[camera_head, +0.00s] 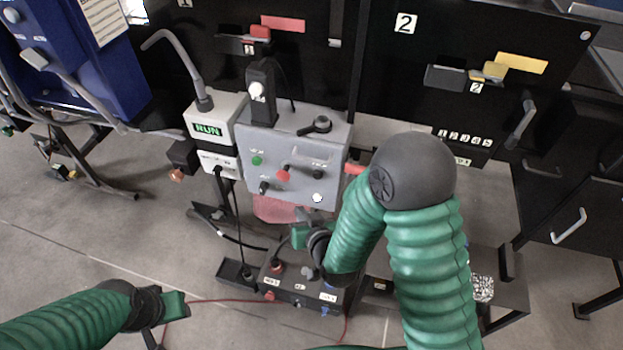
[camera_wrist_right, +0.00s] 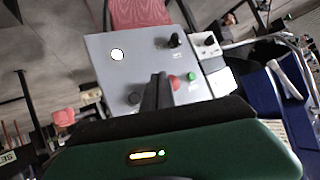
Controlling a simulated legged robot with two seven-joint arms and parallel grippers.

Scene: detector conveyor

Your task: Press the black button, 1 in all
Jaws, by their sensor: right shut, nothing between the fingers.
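A grey control box (camera_head: 290,135) stands in the middle of the head view. A round black button (camera_head: 318,175) sits on the right of its sloped face; a black knob (camera_head: 264,187) sits lower left. In the right wrist view, the black button (camera_wrist_right: 134,98) shows just left of my right gripper's fingers. My right gripper (camera_head: 301,214) is shut and empty, low in front of the panel. In the wrist view its fingertips (camera_wrist_right: 158,78) overlap the panel between the black button and the red button (camera_wrist_right: 175,83); contact cannot be told. My left gripper (camera_head: 178,305) is at lower left, its fingers unclear.
The panel also has a green button (camera_head: 257,159), a red button (camera_head: 283,174) and a white button (camera_head: 317,198). A white box with a RUN display (camera_head: 207,129) stands left of it. A dark box with buttons (camera_head: 300,285) lies below. Black cabinets (camera_head: 400,75) stand behind.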

